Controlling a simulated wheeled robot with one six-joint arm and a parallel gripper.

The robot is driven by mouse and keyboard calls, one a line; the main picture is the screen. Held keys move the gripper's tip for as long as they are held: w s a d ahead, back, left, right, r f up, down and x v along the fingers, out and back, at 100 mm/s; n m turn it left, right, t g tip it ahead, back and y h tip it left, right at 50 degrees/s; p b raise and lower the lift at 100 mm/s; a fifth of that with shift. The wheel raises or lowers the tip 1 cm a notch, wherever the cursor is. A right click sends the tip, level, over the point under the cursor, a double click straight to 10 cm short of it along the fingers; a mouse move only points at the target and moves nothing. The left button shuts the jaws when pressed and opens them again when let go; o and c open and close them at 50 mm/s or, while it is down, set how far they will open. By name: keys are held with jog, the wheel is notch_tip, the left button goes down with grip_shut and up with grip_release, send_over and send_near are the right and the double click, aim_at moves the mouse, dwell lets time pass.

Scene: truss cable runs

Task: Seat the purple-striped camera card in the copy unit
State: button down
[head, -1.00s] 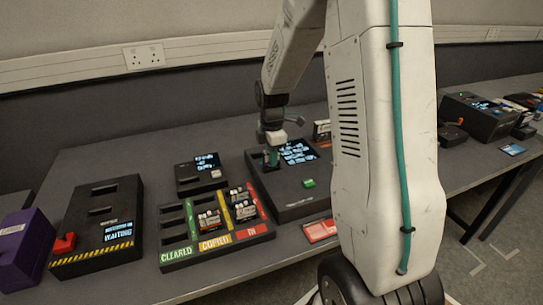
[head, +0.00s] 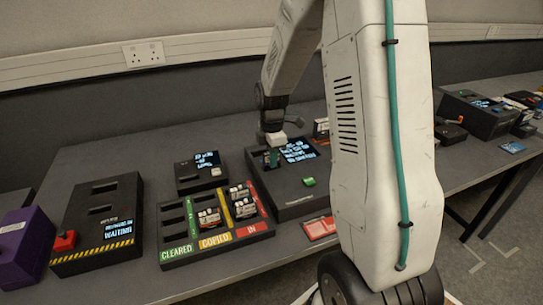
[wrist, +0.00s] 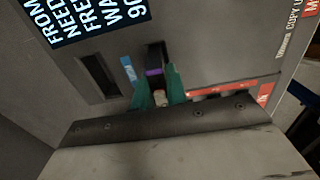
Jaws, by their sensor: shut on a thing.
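The copy unit (head: 290,208) is a dark box with a lit screen (head: 297,150) and a green button (head: 309,181). My gripper (head: 272,158) is over its far left part. In the wrist view my gripper's green fingers (wrist: 158,88) are shut on the dark purple-striped camera card (wrist: 154,72). The card stands at a slot position in the unit's top; its lower end is hidden, so its depth cannot be told. An empty slot (wrist: 98,75) lies to its left, with a blue label (wrist: 129,69) between them.
A sorting tray (head: 212,246) marked CLEARED, COPIED and IN holds several cards in front left of the unit. A small screen box (head: 190,182), a striped-edge box (head: 105,255) and a purple box (head: 25,250) stand left. A red card (head: 320,228) lies at the front edge.

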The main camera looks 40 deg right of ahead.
dwell(0.3)
jog(key=c, duration=1)
grip_release()
jog(key=shift+r, duration=3.7)
